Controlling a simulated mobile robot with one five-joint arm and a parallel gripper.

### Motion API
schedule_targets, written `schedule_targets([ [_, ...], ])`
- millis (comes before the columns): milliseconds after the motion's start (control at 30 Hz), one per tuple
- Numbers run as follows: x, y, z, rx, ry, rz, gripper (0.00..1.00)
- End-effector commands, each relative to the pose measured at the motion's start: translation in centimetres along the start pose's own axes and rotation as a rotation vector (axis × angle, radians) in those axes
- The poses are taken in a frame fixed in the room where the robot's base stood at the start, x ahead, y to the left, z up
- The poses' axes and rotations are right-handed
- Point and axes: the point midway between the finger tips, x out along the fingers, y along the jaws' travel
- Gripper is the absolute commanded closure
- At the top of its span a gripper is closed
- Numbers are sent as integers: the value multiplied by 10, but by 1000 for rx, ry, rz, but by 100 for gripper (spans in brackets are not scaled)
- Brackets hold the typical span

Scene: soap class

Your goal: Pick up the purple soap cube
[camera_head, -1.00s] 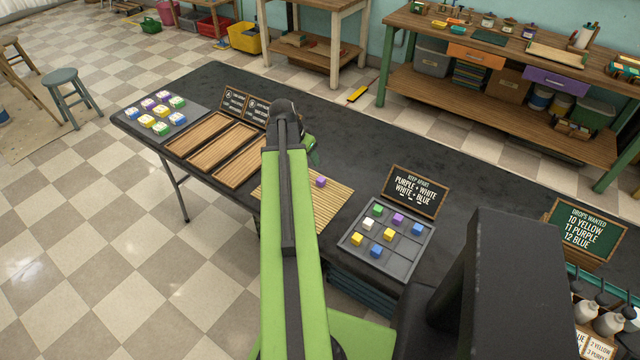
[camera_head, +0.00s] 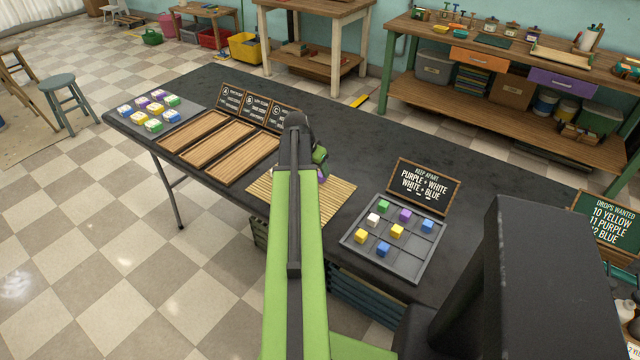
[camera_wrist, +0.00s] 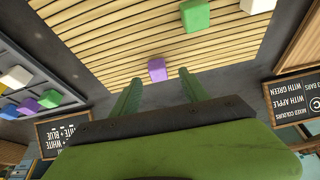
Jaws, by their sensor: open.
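A purple soap cube (camera_head: 322,176) sits on the slatted bamboo mat (camera_head: 335,197), mostly hidden by my gripper (camera_head: 320,162) in the head view. In the wrist view the purple cube (camera_wrist: 157,69) lies near the mat's edge. It shows between the tips of the two green fingers of my gripper (camera_wrist: 159,75), with a gap on each side. My gripper is open and empty. Whether the fingertips reach down beside the cube cannot be told.
A green cube (camera_wrist: 195,15) and a white cube (camera_wrist: 258,4) lie farther along the mat. A grey divided tray (camera_head: 430,255) with several coloured cubes, another purple one among them, is at the right. A "keep apart" sign (camera_head: 424,187) stands behind it. Wooden trays (camera_head: 240,160) lie left.

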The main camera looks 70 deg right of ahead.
Motion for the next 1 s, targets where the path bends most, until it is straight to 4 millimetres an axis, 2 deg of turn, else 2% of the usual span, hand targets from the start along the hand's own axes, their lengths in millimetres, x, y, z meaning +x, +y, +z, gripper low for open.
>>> schedule_targets([
  [33, 17, 0, 3, 1, 0, 0, 47],
  [167, 38, 0, 2, 1, 0, 0, 47],
  [433, 37, 1, 0, 1, 0, 0, 49],
  [800, 37, 2, 0, 1, 0, 0, 97],
  [833, 37, 2, 0, 1, 0, 0, 100],
  [1000, 37, 2, 0, 2, 0, 1, 100],
])
